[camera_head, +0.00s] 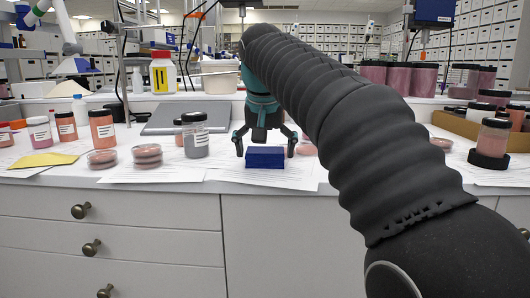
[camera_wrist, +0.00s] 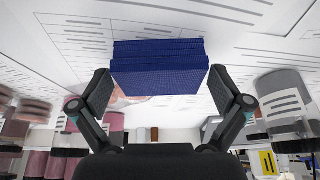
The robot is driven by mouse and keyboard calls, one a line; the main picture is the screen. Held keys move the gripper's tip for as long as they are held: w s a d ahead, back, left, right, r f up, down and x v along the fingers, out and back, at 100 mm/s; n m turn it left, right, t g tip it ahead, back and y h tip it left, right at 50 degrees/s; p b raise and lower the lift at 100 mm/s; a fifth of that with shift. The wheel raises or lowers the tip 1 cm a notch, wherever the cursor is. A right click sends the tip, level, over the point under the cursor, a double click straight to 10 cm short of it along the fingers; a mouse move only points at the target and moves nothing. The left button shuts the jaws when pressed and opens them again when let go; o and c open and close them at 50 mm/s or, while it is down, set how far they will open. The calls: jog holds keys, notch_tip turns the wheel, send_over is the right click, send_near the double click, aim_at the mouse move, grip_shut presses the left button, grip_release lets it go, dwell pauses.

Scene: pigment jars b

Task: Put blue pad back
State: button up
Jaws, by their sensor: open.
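The blue pad (camera_head: 265,157) is a small block-shaped pad lying on white papers near the front edge of the counter. It also shows in the wrist view (camera_wrist: 158,68), close in front of the fingers. My gripper (camera_head: 264,145) is open and points down over or just behind the pad. In the wrist view my gripper (camera_wrist: 165,100) has one finger to each side of the pad, with small gaps. Nothing is held. The pad's far side is hidden in the head view.
A yellow pad (camera_head: 43,160) lies at the left. Stacked petri dishes (camera_head: 147,156) and a grey jar (camera_head: 195,135) stand left of my gripper. A black-based jar (camera_head: 490,141) stands at the right. A grey flat slab (camera_head: 187,118) lies behind. Papers cover the front counter.

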jog(key=p+v, duration=0.3)
jog(key=v, duration=0.8)
jog(key=shift+s+r+p, duration=0.2)
jog(key=shift+r+p, duration=0.1)
jog(key=shift+r, duration=0.05)
jog(key=shift+d, duration=0.1)
jog(key=s+d+f, duration=0.8)
jog(key=d+f, duration=0.2)
jog(key=s+d+f, duration=0.3)
jog(key=s+f, duration=0.4)
jog(key=f, duration=0.4)
jog(key=s+d+f+t, duration=0.1)
jog(key=s+d+f, duration=0.2)
jog(key=s+f, duration=0.5)
notch_tip(320, 180, down, 3)
jog(key=shift+d+f, duration=0.25)
jog(key=shift+d, duration=0.05)
